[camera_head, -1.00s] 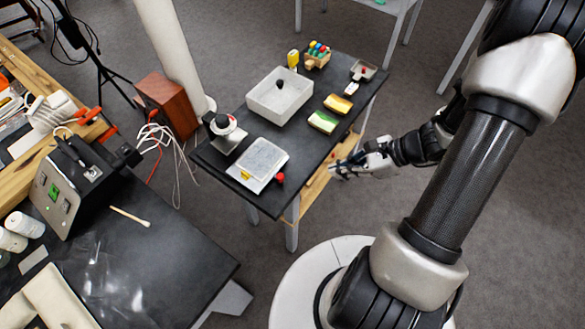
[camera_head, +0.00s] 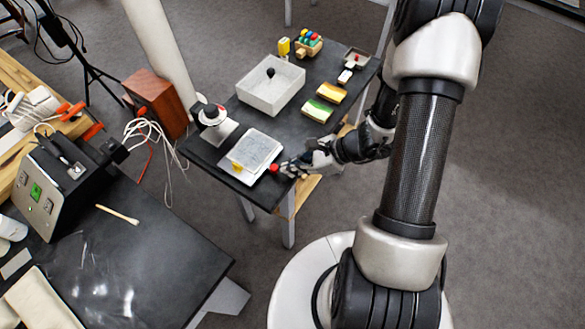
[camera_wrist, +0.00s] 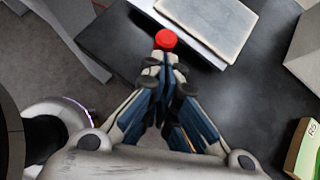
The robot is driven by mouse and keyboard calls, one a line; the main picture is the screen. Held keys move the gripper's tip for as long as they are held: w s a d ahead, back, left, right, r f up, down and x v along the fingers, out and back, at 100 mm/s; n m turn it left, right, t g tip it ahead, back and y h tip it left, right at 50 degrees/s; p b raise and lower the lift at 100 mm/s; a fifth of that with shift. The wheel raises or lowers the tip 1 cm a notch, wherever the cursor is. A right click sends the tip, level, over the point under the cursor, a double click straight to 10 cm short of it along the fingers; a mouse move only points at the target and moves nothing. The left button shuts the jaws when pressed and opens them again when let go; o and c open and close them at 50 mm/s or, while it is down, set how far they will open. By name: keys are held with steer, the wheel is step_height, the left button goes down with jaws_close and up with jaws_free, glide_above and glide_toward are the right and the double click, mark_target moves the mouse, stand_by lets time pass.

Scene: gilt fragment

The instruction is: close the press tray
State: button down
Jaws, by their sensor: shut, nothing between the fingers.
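The press is a flat white unit with a grey top plate (camera_head: 256,150) near the front end of the dark table. A white tray (camera_head: 243,176) shows under the plate, with a yellow mark on it. A red knob (camera_head: 273,168) sticks out on its right side. In the wrist view the red knob (camera_wrist: 166,40) stands just beyond my fingertips, beside the white edge and grey plate (camera_wrist: 210,20). My gripper (camera_head: 287,168) is shut and empty, its tips right by the knob. I cannot tell whether they touch it.
A round-topped device (camera_head: 212,118) stands left of the press. A white box (camera_head: 270,92) with a black knob is behind it. Yellow-green blocks (camera_head: 318,110) lie to the right. A dark workbench (camera_head: 130,250) is at front left. Bare tabletop lies around the press.

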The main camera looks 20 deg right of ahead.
mark_target(255, 151)
steer(key=shift+a, duration=0.1)
steer(key=w+a, duration=0.2)
steer(key=w, duration=0.1)
steer(key=w+a+b, duration=0.1)
steer(key=w+a, duration=0.1)
steer(key=w, duration=0.1)
steer(key=w+a, duration=0.2)
steer(key=w, duration=0.1)
steer(key=shift+w+a, duration=0.15)
steer(key=shift+a, duration=0.2)
steer(key=shift+d, duration=0.1)
